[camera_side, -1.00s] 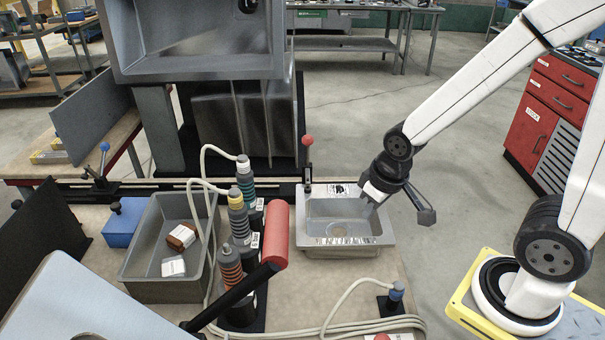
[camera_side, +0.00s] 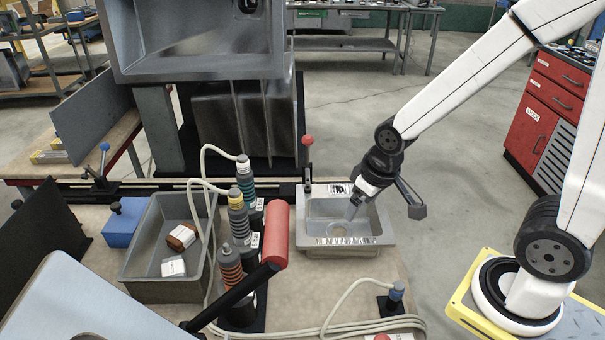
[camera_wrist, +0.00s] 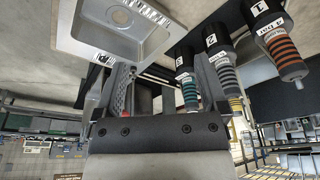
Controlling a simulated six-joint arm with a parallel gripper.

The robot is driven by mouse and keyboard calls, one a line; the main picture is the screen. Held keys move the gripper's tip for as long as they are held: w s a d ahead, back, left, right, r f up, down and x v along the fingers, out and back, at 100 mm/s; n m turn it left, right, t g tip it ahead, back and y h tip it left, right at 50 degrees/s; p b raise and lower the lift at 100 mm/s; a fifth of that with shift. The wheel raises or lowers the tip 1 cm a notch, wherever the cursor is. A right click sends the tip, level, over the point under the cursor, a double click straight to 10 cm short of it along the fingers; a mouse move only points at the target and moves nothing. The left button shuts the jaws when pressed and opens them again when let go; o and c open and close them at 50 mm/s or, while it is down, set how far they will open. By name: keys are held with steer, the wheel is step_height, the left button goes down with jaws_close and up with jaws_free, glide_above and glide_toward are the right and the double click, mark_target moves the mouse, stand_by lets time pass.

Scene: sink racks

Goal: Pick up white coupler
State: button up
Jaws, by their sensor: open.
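The white coupler (camera_side: 243,163) is the farthest of three upright couplers in the side view. It has a white collar, a dark body with teal rings and a hose from its top. In the wrist view the teal-ringed coupler (camera_wrist: 187,88) shows close to the right finger. My gripper (camera_side: 351,212) is open and empty, pointing down over the small steel sink, to the right of the couplers and apart from them. Its two fingers also show in the wrist view (camera_wrist: 163,78).
A yellow-collared coupler (camera_side: 237,200) and an orange-ringed coupler (camera_side: 230,268) stand nearer the camera. The small sink (camera_side: 315,240) lies under my gripper. A red-ended bar (camera_side: 277,235) stands beside the couplers. A grey bin (camera_side: 150,290) is at left. Hoses cross the table front.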

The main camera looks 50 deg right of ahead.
step_height(320, 180, up, 6)
steer(key=t, duration=0.2)
glide_above(243, 158)
steer(key=s, duration=0.2)
steer(key=shift+s+x, duration=0.2)
steer(key=shift+x, duration=1.3)
steer(key=shift+f, duration=0.15)
steer(key=shift+s+x, duration=0.1)
steer(key=shift+x, duration=1.15)
steer(key=shift+s+x, duration=0.15)
steer(key=shift+x, duration=1.1)
steer(key=shift+f, duration=0.1)
jaws_close()
